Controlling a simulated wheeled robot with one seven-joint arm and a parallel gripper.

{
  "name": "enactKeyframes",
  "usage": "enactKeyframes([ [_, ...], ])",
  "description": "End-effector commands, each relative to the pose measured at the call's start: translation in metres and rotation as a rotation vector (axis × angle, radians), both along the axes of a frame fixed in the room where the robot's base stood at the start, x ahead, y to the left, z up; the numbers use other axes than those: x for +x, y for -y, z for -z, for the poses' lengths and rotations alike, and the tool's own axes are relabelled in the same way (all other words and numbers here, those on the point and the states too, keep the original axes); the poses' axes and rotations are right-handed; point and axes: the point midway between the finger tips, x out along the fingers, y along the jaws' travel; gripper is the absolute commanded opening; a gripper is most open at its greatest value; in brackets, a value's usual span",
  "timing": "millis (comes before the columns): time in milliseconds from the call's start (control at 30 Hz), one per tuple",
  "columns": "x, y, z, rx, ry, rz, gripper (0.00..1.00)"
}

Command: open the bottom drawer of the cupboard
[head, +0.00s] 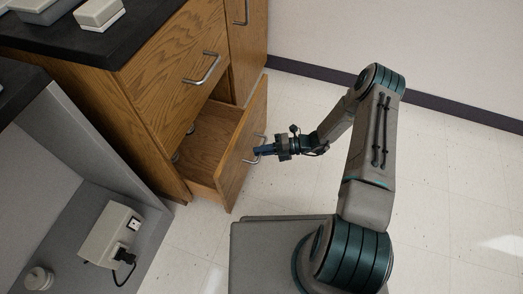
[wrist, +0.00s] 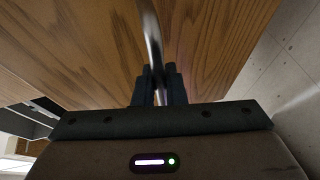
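The wooden cupboard (head: 165,85) stands at the upper left in the head view. Its bottom drawer (head: 243,150) is pulled well out, and its inside shows partly, with a few small round items at the far left end. The drawer's metal bar handle (head: 262,139) is on its front; it also shows in the wrist view (wrist: 152,40). My gripper (head: 262,150) is at this handle. In the wrist view its two fingers (wrist: 159,85) stand close together on either side of the bar, with the handle between them.
The upper drawer with its handle (head: 202,68) is shut. A grey bench recess with a white socket box (head: 111,235) lies at the left. A dark countertop (head: 70,40) is above. Bare tiled floor (head: 440,180) lies to the right, up to the wall.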

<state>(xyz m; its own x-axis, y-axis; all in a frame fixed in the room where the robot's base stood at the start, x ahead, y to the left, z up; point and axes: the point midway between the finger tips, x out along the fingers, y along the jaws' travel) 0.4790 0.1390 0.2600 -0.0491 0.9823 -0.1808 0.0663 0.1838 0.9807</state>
Motion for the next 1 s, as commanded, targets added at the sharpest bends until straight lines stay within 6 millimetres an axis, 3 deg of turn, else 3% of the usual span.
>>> enactKeyframes([
  [133,-0.001,0.003,0.000,0.000,0.000,0.000,0.00],
  [233,-0.005,0.017,-0.001,-0.001,-0.001,0.001,0.00],
  [500,-0.029,0.088,0.000,-0.002,-0.001,0.004,0.00],
  [633,-0.034,0.112,0.001,-0.001,0.001,0.003,0.00],
  [767,-0.036,0.122,0.000,-0.001,0.000,0.004,0.00],
  [1000,-0.036,0.120,0.000,-0.001,0.000,-0.002,0.00],
])
